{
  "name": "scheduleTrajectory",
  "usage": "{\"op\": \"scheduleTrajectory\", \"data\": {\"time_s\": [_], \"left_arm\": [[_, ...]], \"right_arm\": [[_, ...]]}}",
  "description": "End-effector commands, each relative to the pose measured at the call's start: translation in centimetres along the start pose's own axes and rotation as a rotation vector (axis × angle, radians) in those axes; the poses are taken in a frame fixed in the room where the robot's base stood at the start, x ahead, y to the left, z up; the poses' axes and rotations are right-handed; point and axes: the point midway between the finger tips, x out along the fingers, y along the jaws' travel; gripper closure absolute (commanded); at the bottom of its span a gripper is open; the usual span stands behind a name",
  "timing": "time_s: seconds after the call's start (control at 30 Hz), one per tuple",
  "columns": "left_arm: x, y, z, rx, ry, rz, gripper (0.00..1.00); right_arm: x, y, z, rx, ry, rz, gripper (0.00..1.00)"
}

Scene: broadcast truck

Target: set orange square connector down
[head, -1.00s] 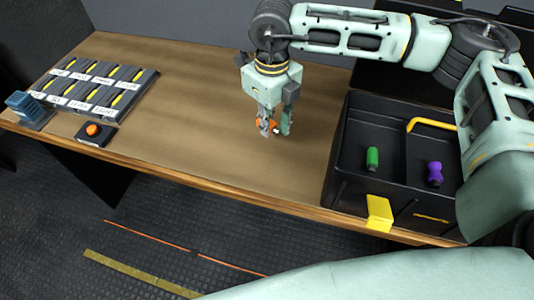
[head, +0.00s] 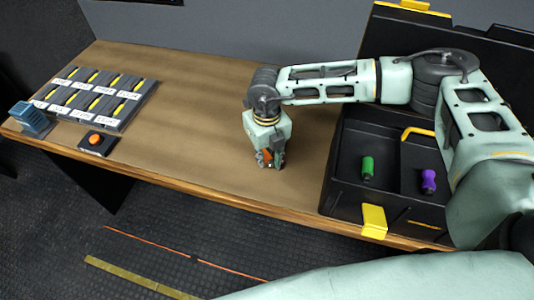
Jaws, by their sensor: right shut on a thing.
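The orange square connector (head: 267,155) shows as a small orange patch between the fingers of my right gripper (head: 268,161). The gripper points down and is shut on it, low over the bare middle of the wooden table (head: 200,110), near the front edge. The fingers hide most of the connector. I cannot tell whether it touches the table top. My left gripper is not in view.
A black toolbox (head: 340,196) with a green connector (head: 367,168) and a purple connector (head: 428,181) stands right. A labelled panel (head: 98,98), a blue block (head: 31,118) and an orange button (head: 95,140) sit left. The table between is clear.

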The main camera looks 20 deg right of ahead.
Motion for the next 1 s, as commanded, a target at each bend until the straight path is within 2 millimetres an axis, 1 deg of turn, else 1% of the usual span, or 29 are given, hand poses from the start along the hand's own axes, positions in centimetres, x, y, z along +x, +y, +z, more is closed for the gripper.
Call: {"op": "scheduleTrajectory", "data": {"time_s": [0.07, 0.23, 0.37, 0.4, 0.6, 0.87, 1.0], "left_arm": [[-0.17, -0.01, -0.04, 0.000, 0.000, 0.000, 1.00], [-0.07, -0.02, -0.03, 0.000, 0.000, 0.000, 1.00], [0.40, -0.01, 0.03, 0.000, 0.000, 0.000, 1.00], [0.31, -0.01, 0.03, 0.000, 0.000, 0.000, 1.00], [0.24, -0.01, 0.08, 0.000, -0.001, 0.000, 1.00], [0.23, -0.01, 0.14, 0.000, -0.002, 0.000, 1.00], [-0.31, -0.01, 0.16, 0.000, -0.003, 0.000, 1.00]], "right_arm": [[0.33, -0.02, 0.04, 0.000, -0.001, 0.000, 1.00], [0.34, -0.03, 0.06, 0.000, -0.002, 0.000, 1.00], [0.80, -0.03, 0.04, 0.000, -0.001, 0.000, 1.00], [0.68, -0.04, 0.05, 0.000, -0.002, 0.000, 0.79], [0.61, -0.04, 0.04, 0.000, -0.001, 0.000, 0.62], [0.57, -0.04, 0.05, 0.000, -0.002, 0.000, 0.62], [-0.05, -0.04, 0.07, 0.000, -0.002, 0.000, 0.62]]}}
